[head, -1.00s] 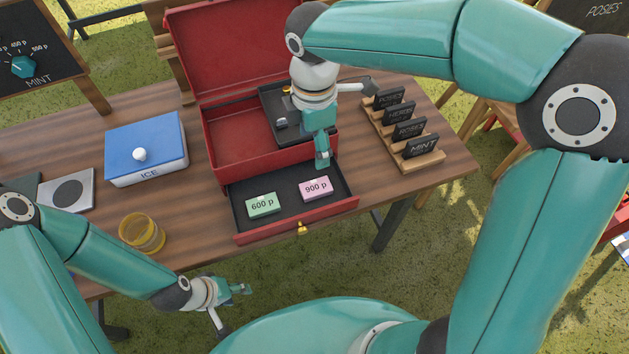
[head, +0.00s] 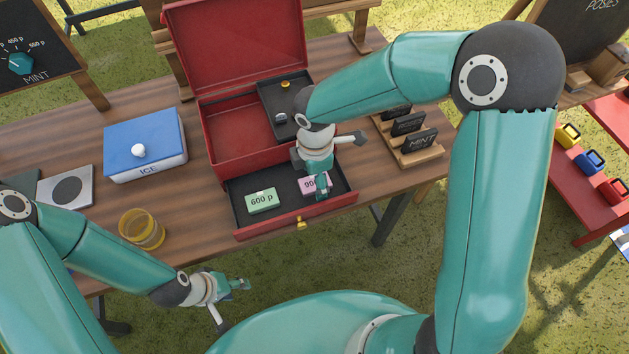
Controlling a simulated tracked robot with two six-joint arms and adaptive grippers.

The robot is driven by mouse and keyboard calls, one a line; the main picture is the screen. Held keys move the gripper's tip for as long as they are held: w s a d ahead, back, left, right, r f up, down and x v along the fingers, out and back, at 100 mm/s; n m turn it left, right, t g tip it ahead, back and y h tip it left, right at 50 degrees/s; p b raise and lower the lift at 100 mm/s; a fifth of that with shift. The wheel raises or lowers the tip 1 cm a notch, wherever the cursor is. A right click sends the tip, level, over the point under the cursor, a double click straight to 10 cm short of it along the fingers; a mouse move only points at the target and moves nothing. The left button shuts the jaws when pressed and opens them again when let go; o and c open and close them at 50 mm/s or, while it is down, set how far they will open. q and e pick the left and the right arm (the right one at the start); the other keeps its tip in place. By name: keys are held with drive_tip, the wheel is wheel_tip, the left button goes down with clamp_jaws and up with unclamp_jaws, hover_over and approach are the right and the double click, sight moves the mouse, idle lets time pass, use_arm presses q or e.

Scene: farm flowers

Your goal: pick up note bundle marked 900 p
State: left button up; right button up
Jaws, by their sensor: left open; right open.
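The pink note bundle marked 900 p (head: 306,185) lies in the open red drawer (head: 240,233), on its right side. My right gripper (head: 321,190) is open over the bundle and covers its right part. I cannot tell whether the fingers touch it. The green note bundle marked 600 p (head: 261,201) lies to the left in the same drawer. My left gripper (head: 239,286) is open and empty, in front of the table's near edge.
The red box (head: 238,45) stands behind the drawer with its lid up. A blue-lidded ice box (head: 145,140), a yellow jar (head: 142,229) and a grey plate (head: 67,187) are to the left. A sign rack (head: 420,158) stands to the right.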

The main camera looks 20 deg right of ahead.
drive_tip(key=shift+f, duration=0.4)
drive_tip(key=shift+c, duration=0.3)
drive_tip(key=c, duration=1.1)
drive_tip(key=shift+r, duration=0.15)
